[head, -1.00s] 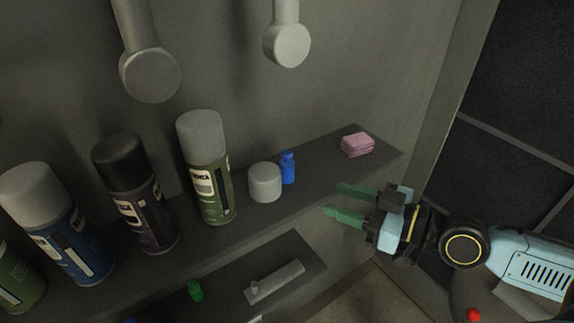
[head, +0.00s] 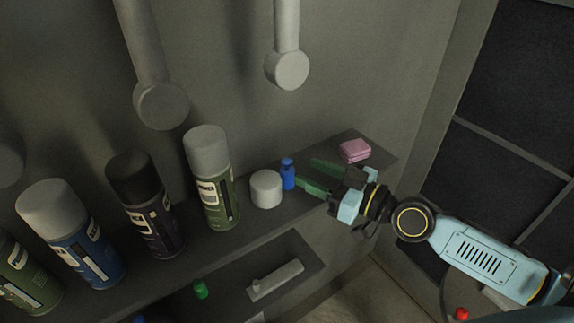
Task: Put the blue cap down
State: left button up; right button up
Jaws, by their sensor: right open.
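The blue cap (head: 288,174), a small bottle-shaped blue piece, stands upright on the upper shelf (head: 265,222), just right of a short grey-white cylinder. My right gripper (head: 308,172) is open, its two green fingers pointing left toward the blue cap. The nearer fingertip is close beside the cap; I cannot tell whether it touches. Nothing shows between the fingers. My left gripper is not in view.
Spray cans (head: 212,180) and the short grey-white cylinder (head: 266,190) stand left of the cap. A pink block (head: 355,151) lies behind my right gripper. A green piece (head: 201,289) and a light grey bar (head: 276,281) are on the lower shelf. A red piece (head: 461,313) is at lower right.

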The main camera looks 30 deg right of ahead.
aim_at(287, 160)
jog(key=shift+p+x, duration=0.3)
jog(key=shift+x, duration=0.6)
jog(key=p+x, duration=0.1)
jog(key=x, duration=0.1)
jog(key=p+x, duration=0.1)
jog(key=x, duration=0.1)
jog(key=shift+r, duration=0.25)
jog(key=shift+w+a+f, duration=0.15)
jog(key=shift+w+a, duration=0.15)
jog(key=shift+w, duration=0.15)
jog(key=shift+c, duration=0.4)
grip_shut()
